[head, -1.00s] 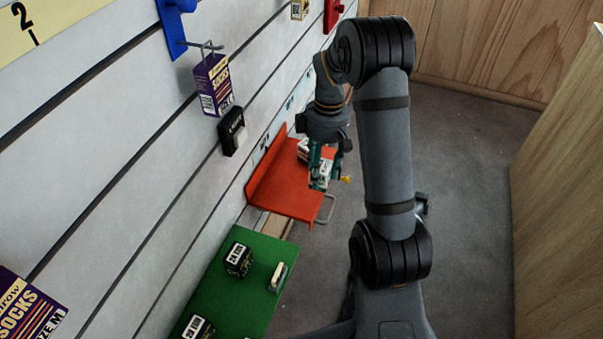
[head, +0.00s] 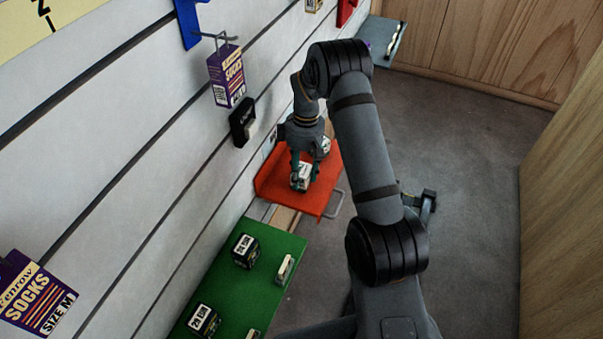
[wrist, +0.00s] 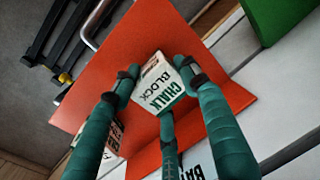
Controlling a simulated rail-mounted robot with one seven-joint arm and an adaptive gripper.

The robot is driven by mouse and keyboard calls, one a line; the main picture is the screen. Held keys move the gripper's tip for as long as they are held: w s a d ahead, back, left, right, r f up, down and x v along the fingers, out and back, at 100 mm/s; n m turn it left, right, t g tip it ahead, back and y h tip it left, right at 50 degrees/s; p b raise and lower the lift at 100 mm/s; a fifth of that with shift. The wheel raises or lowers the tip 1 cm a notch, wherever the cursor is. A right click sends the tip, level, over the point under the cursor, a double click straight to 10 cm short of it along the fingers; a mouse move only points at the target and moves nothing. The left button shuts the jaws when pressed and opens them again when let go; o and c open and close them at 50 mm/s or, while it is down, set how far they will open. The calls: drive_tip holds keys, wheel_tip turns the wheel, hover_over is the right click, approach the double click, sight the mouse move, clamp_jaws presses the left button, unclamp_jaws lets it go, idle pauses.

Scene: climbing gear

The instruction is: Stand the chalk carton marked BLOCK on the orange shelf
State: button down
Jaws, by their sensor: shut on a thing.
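The white chalk carton marked CHALK BLOCK (wrist: 163,88) is between the teal fingers of my gripper (head: 306,170). In the head view the carton (head: 301,180) is over the orange shelf (head: 275,182). In the wrist view it covers part of the shelf's flat top (wrist: 125,50), and its lettering is readable. It looks roughly upright; I cannot tell whether its base touches the shelf. My gripper (wrist: 158,85) is shut on it. A second pale carton (wrist: 112,138) is on the same shelf, partly hidden behind a finger.
A green shelf (head: 215,282) with several small boxes is nearer the camera. A wire loop (head: 336,204) sticks out from the orange shelf's front edge. On the slatted wall hang a socks pack (head: 227,75) and a black box (head: 242,122). A grey-blue shelf (head: 380,35) is at the far end.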

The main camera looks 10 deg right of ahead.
sight(304, 166)
drive_tip(key=shift+f, duration=0.1)
drive_tip(key=c, duration=1.4)
unclamp_jaws()
drive_tip(key=shift+f, duration=0.1)
drive_tip(key=shift+c, duration=0.2)
drive_tip(key=o, duration=0.5)
drive_tip(key=r, duration=0.4)
drive_tip(key=r+p, duration=0.1)
drive_tip(key=r, duration=0.3)
drive_tip(key=w+d+r+p, duration=0.1)
drive_tip(key=r, duration=0.3)
drive_tip(key=shift+r, duration=0.2)
drive_tip(key=shift+f, duration=0.15)
